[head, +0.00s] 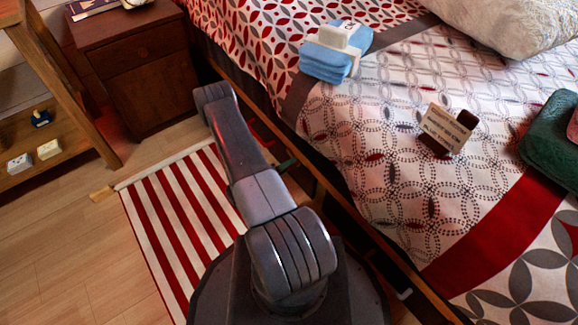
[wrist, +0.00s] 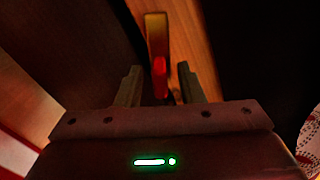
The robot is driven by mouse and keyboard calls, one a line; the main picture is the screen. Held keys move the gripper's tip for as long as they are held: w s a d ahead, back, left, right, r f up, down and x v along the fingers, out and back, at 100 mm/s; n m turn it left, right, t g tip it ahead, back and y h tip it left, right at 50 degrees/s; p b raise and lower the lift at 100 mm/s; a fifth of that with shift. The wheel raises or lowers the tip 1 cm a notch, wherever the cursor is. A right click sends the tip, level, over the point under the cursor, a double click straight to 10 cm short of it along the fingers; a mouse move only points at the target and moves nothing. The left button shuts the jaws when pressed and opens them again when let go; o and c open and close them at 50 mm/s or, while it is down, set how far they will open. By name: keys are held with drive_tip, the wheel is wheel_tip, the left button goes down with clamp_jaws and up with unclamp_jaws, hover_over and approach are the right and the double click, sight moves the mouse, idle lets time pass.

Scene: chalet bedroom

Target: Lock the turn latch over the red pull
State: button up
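In the wrist view a small red piece (wrist: 159,76), likely the red pull, shows ahead of my gripper (wrist: 158,70). A yellowish upright bar (wrist: 157,34), which may be the turn latch, stands directly beyond and above it, in line with the red piece. My gripper's two fingers are spread, one on each side of the red piece, with gaps on both sides. I cannot tell whether the bar covers the red piece.
The bed (head: 390,205) fills the right, with blue folded towels (head: 328,62), a small sign (head: 446,128) and a green bag (head: 552,143) on it. A brown nightstand (head: 145,85), a wooden shelf (head: 70,140) and a striped rug (head: 165,220) lie left. Bare floor is at lower left.

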drive_tip(key=shift+w+d, duration=0.15)
drive_tip(key=shift+d, duration=0.1)
drive_tip(key=shift+c, duration=0.2)
clamp_jaws()
